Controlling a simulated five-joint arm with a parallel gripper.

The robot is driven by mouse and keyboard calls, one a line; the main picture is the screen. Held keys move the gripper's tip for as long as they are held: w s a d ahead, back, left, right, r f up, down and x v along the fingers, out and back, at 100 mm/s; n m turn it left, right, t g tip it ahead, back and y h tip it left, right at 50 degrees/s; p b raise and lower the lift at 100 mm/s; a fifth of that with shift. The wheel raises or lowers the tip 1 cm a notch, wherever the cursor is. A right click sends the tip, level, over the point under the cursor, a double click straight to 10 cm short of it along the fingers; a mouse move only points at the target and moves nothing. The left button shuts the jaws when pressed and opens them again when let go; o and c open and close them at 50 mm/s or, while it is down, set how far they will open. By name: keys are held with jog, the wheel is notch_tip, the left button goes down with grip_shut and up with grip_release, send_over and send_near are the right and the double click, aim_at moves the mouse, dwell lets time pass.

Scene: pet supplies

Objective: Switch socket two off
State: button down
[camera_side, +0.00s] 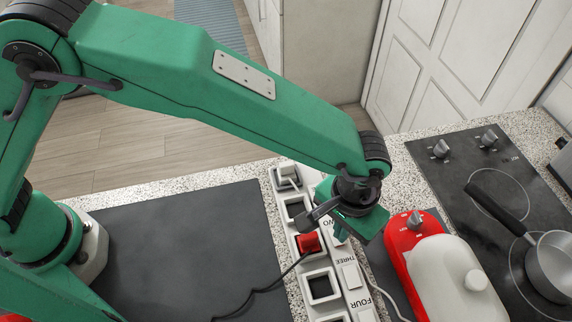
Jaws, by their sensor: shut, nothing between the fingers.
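A red plug (308,243) with a black cord sits in one socket, left of the TWO label. My gripper (341,238) is shut and empty, pointing down over the strip close to the TWO label. The gripper and wrist hide the switch of socket two, so its position cannot be told. Whether the fingertips touch it cannot be told either. A white switch (350,275) shows lower down, near the THREE label.
A red and white appliance (445,278) stands close right of the gripper. A dark hob (450,190) with a pan (552,265) lies farther right. A dark mat (180,250) on the left is mostly clear, with black cord crossing its right edge.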

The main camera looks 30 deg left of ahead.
jog(key=shift+f, duration=0.85)
dwell(0.7)
jog(key=shift+r, duration=3.55)
